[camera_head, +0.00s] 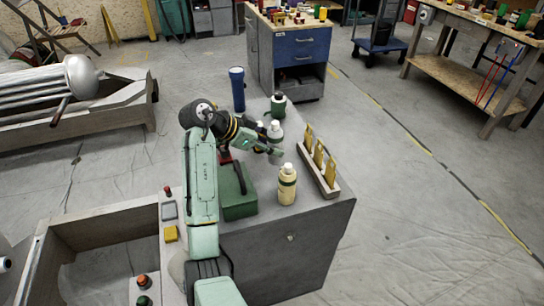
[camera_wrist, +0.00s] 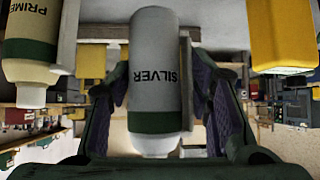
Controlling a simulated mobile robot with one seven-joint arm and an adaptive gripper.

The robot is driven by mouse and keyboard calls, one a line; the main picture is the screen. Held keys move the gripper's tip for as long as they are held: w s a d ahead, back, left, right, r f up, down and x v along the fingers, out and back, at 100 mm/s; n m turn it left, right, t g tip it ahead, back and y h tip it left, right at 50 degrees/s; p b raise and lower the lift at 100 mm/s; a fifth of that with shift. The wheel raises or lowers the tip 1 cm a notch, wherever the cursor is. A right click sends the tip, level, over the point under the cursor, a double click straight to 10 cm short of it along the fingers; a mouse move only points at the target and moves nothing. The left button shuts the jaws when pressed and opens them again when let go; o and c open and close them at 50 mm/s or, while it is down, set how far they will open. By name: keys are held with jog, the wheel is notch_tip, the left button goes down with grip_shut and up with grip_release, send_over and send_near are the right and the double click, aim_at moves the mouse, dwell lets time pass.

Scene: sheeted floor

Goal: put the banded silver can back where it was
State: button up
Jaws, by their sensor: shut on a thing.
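The banded silver can (camera_wrist: 153,60) fills the middle of the wrist view, a grey-white cylinder marked SILVER with a dark green band. My gripper (camera_wrist: 160,85) is shut on it, with a purple-padded finger on each side. In the head view, my gripper (camera_head: 274,149) is over the grey bench top, and the can's pale top (camera_head: 275,129) shows just behind it.
A cream PRIMER bottle (camera_head: 287,185) stands nearby on the bench; it is at left in the wrist view (camera_wrist: 32,55). A rack (camera_head: 331,189) with yellow pieces is to the right. A green box (camera_head: 239,200), dark green bottle (camera_head: 278,106) and blue cylinder (camera_head: 237,88) are also close.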

aim_at(271, 158)
notch_tip(271, 158, down, 4)
jog(key=shift+f+p, duration=0.25)
jog(key=shift+p, duration=0.4)
jog(key=shift+f, duration=0.3)
jog(key=shift+f, duration=0.1)
jog(key=shift+w+f, duration=0.1)
jog(key=shift+f, duration=0.05)
jog(key=o, duration=0.7)
